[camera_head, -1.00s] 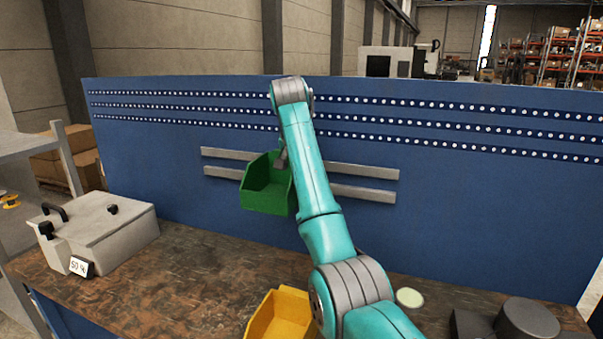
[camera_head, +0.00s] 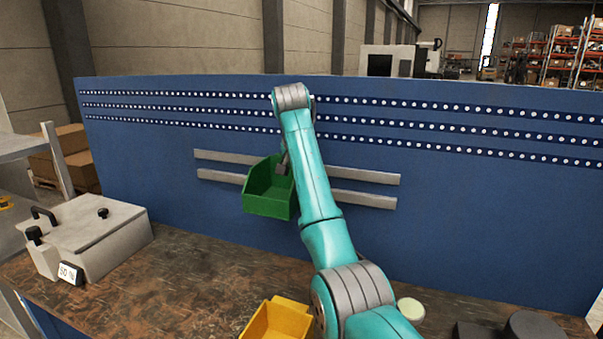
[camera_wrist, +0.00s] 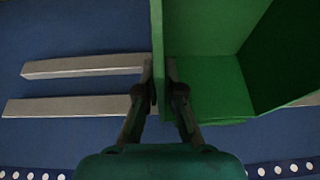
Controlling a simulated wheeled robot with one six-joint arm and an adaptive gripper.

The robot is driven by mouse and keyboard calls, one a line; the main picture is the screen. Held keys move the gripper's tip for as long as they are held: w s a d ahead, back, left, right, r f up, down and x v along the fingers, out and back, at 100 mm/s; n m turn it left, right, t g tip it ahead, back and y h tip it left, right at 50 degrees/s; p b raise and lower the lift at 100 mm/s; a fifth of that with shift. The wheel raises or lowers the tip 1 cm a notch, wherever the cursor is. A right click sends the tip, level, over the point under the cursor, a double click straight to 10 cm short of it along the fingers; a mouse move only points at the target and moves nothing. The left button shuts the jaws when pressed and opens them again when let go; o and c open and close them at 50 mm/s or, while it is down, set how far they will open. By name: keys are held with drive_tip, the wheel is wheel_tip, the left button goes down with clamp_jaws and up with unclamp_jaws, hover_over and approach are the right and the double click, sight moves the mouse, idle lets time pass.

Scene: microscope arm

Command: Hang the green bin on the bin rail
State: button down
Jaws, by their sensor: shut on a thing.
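The green bin (camera_head: 268,192) hangs in the air in front of the bin rail, its open side facing up and toward the head camera. The rail is two grey horizontal bars (camera_head: 365,175) on the blue panel, and the bin covers part of them. My gripper (camera_wrist: 166,85) is shut on a side wall of the green bin (camera_wrist: 215,85), one finger on each side of it. The rail bars (camera_wrist: 85,66) pass behind the bin in the wrist view. I cannot tell whether the bin touches the rail.
A yellow bin (camera_head: 277,320) stands on the brown worktop (camera_head: 180,285) below my arm. A grey case with a black handle (camera_head: 85,237) is at the left. A pale round disc (camera_head: 411,308) and dark round objects (camera_head: 532,325) are at the right. The worktop's middle is clear.

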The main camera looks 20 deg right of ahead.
drive_tip(key=shift+f, duration=0.35)
drive_tip(key=c, duration=1.2)
unclamp_jaws()
drive_tip(key=shift+c, duration=0.2)
